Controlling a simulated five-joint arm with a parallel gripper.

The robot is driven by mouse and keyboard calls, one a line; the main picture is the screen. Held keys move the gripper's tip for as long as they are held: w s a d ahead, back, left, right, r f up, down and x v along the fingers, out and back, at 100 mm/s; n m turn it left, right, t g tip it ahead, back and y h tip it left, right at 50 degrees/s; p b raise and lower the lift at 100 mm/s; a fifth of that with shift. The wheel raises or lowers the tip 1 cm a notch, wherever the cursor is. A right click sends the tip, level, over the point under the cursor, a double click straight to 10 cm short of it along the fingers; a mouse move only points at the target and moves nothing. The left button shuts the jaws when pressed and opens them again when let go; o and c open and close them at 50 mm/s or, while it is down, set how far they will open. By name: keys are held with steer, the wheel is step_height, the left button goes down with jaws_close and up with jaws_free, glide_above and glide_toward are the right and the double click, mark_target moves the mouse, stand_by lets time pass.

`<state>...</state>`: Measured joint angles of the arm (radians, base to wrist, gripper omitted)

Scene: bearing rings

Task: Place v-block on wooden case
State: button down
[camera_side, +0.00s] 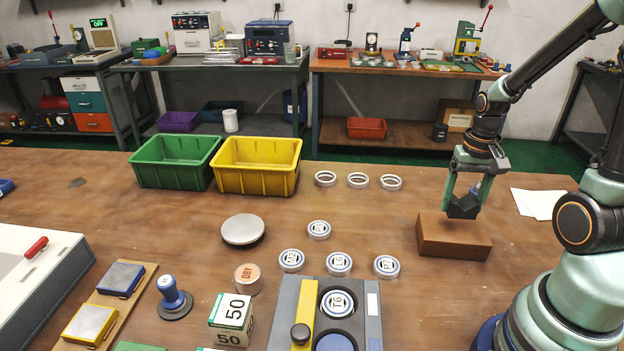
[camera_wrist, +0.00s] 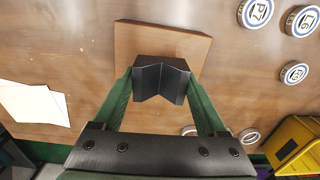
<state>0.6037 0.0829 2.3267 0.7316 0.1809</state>
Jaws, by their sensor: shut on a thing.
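The black v-block (camera_side: 463,206) is between the fingers of my gripper (camera_side: 464,200), which is shut on it. It is just above or touching the top of the wooden case (camera_side: 453,240); I cannot tell which. In the wrist view the v-block (camera_wrist: 160,82) shows its V-shaped groove between the green fingertips of my gripper (camera_wrist: 160,88). The wooden case (camera_wrist: 135,40), a plain brown block, shows beyond and beneath it.
White rings (camera_side: 357,181) lie behind left of the case. Labelled bearing rings (camera_side: 386,266) and a grey fixture (camera_side: 374,310) stand to the front left. White paper (camera_side: 537,203) lies right of the case. Yellow (camera_side: 258,166) and green (camera_side: 174,161) bins stand at the back left.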

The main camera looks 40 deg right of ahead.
mark_target(461, 206)
steer(key=shift+f, duration=1.95)
steer(key=shift+f, duration=0.15)
jaws_free()
step_height(461, 206, up, 12)
steer(key=shift+r, duration=0.1)
steer(key=w+a+r+n+t, duration=0.1)
steer(key=a+r+n+t, duration=0.1)
steer(key=a, duration=0.6)
steer(key=w+a+r+n+t, duration=0.2)
steer(key=a+r+n+t, duration=0.1)
steer(key=a+r+n, duration=0.2)
steer(key=a+n, duration=0.2)
steer(key=a, duration=0.2)
steer(key=shift+w+a+r+t, duration=0.2)
steer(key=shift+t, duration=0.1)
